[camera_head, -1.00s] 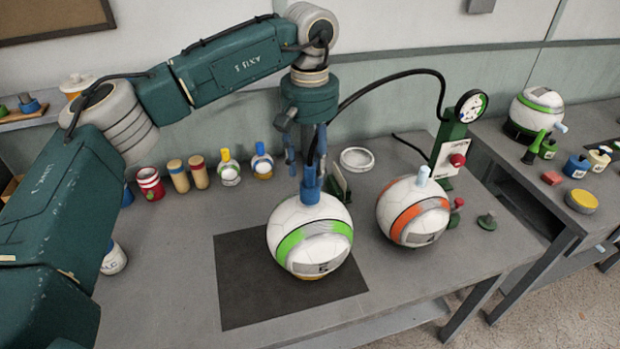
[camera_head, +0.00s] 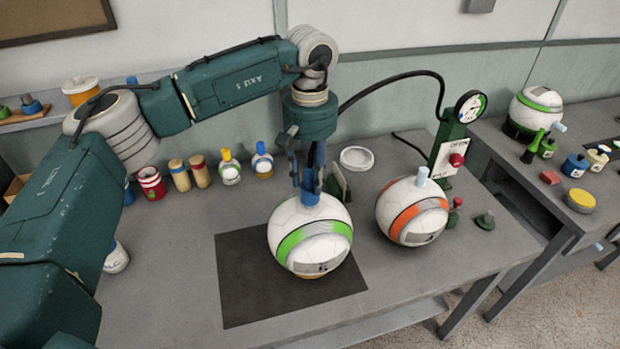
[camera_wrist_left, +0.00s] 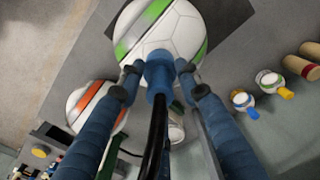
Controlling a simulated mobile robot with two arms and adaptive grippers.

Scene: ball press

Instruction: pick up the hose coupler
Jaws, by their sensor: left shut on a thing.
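The blue hose coupler (camera_head: 312,200) sits on top of the white ball with the green stripe (camera_head: 300,240), with the black hose (camera_head: 388,80) running up from it. My left gripper (camera_head: 308,188) points down from above and is shut on the coupler. In the left wrist view the coupler (camera_wrist_left: 159,74) is between the two fingertips, with the green-striped ball (camera_wrist_left: 165,35) beyond it. The fingers partly hide the coupler in the head view. My right gripper is not in view.
The ball stands on a dark mat (camera_head: 240,300). An orange-striped ball (camera_head: 405,210) stands close on the right, with a green gauge stand (camera_head: 445,140) behind it. Several small bottles and jars line the back left.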

